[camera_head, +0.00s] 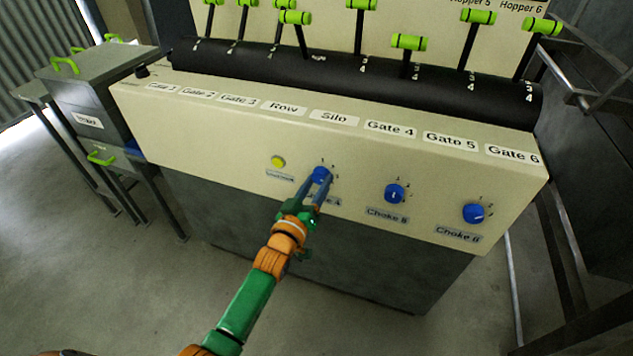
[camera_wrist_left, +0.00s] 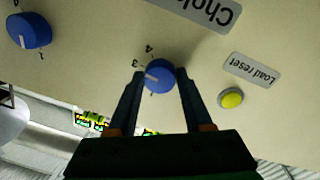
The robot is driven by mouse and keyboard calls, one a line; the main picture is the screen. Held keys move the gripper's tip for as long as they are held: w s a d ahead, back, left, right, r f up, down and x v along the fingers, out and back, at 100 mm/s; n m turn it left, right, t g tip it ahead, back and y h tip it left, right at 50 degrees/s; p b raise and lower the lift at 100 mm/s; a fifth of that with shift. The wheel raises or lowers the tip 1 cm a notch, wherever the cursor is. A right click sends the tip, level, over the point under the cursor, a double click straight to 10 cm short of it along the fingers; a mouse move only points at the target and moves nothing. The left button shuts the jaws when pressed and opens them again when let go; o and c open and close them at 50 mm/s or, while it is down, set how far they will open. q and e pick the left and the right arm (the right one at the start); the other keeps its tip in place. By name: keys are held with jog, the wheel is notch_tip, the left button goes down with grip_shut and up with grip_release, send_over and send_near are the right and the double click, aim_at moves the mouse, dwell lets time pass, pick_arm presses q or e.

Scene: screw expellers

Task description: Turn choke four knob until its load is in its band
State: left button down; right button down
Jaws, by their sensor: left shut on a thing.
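The choke four knob (camera_head: 321,174) is a round blue knob on the cream front panel, with small numbers around it. In the head view, its label below is partly hidden by my gripper. My left gripper (camera_head: 318,186) is shut on this knob. In the left wrist view, the knob (camera_wrist_left: 159,75) sits between my two fingers, and its pale pointer mark faces left in the picture, a little below the 3. No load reading or band is readable in either view. My right gripper is not in view.
A yellow load reset button (camera_head: 278,162) is just left of the knob. The choke 5 knob (camera_head: 395,194) and choke 6 knob (camera_head: 474,213) are to the right. Green-handled levers (camera_head: 409,42) stand above the panel. A grey cabinet (camera_head: 95,95) is at left. The floor in front is clear.

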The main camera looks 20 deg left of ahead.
pick_arm(q)
jog(key=shift+n, duration=0.6)
jog(key=shift+c, duration=1.6)
grip_release()
jog(key=shift+s, duration=0.1)
jog(key=s+p, duration=0.1)
jog(key=s, duration=0.6)
jog(key=shift+a+f, duration=0.15)
jog(key=shift+a, duration=0.1)
